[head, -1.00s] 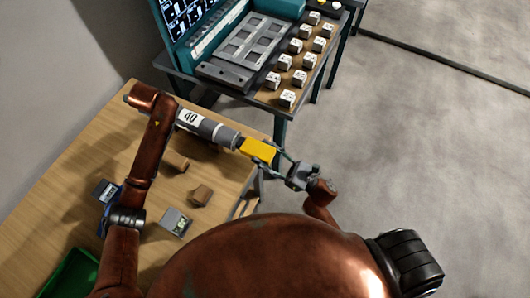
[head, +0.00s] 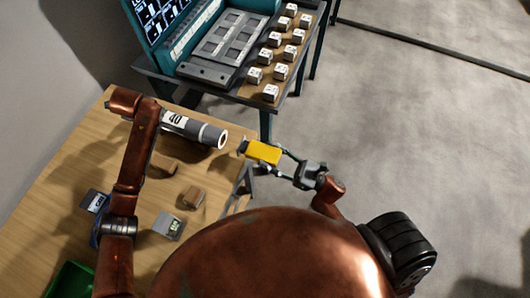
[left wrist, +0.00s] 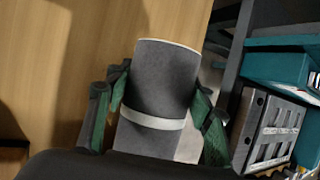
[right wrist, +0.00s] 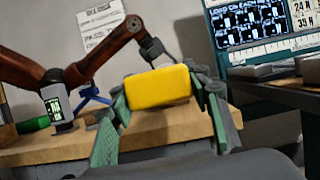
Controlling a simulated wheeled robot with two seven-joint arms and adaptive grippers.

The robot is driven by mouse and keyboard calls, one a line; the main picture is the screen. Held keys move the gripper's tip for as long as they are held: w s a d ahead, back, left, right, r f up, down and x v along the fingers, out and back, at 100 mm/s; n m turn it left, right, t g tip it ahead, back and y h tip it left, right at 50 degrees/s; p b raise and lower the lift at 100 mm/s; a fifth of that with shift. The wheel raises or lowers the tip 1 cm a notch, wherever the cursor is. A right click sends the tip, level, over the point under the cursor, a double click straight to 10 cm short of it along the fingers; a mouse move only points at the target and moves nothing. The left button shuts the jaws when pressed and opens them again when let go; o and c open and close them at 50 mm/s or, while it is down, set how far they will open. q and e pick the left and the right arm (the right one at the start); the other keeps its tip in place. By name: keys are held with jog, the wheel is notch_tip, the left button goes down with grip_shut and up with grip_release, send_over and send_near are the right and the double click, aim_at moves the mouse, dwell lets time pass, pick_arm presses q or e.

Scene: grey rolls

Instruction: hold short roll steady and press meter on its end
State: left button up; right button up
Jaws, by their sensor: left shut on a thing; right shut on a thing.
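The short grey roll (head: 203,131), with a white band and a "40" label, lies level above the table. My left gripper (left wrist: 160,100) is shut around it in the left wrist view; in the head view my left arm hides most of that gripper. The roll's open end faces right. The yellow meter (head: 263,152) is in my right gripper (head: 283,157), which is shut on it off the table's right edge. It also shows in the right wrist view (right wrist: 159,87). A clear gap separates the meter from the roll's end.
The wooden table (head: 60,212) carries brown blocks (head: 193,197), a small grey device (head: 169,226), another device (head: 95,201) and a green bin (head: 72,280). A teal bench (head: 225,40) with several white cubes stands behind. Open floor lies to the right.

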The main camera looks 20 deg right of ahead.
pick_arm(q)
jog(key=o, duration=1.4)
jog(key=shift+o, duration=0.2)
jog(key=shift+r, duration=0.1)
jog(key=v, duration=1.1)
jog(key=shift+s+r, duration=0.25)
jog(key=shift+r, duration=0.05)
